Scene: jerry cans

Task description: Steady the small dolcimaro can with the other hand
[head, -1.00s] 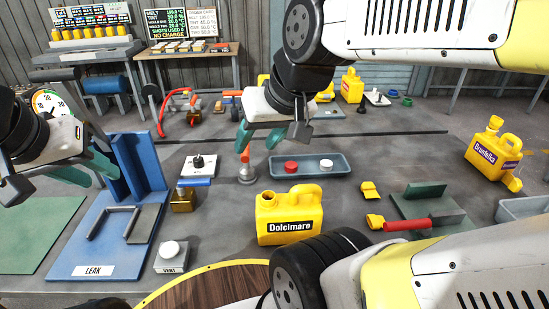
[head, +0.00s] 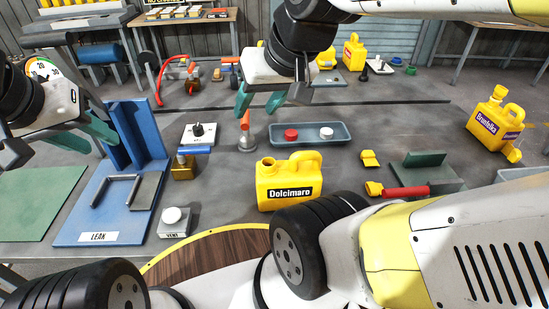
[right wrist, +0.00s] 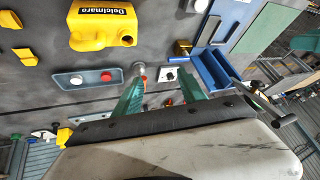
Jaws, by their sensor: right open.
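The small yellow Dolcimaro can (head: 287,183) stands upright on the grey bench, its label facing me. It also shows at the top of the right wrist view (right wrist: 103,25). My right gripper (head: 258,104) is open and empty, beyond the can and a little left of it, above the bench. Its two teal fingers (right wrist: 160,92) stand apart in the right wrist view with nothing between them. My left gripper (head: 97,130) is at the left, over the blue fixture, well apart from the can.
A blue LEAK fixture (head: 72,222) and a VENT button box (head: 174,222) lie left of the can. A tray (head: 309,142) with red and white caps is behind it. A red-handled tool (head: 405,192) and a Brunfelka can (head: 494,127) are to the right.

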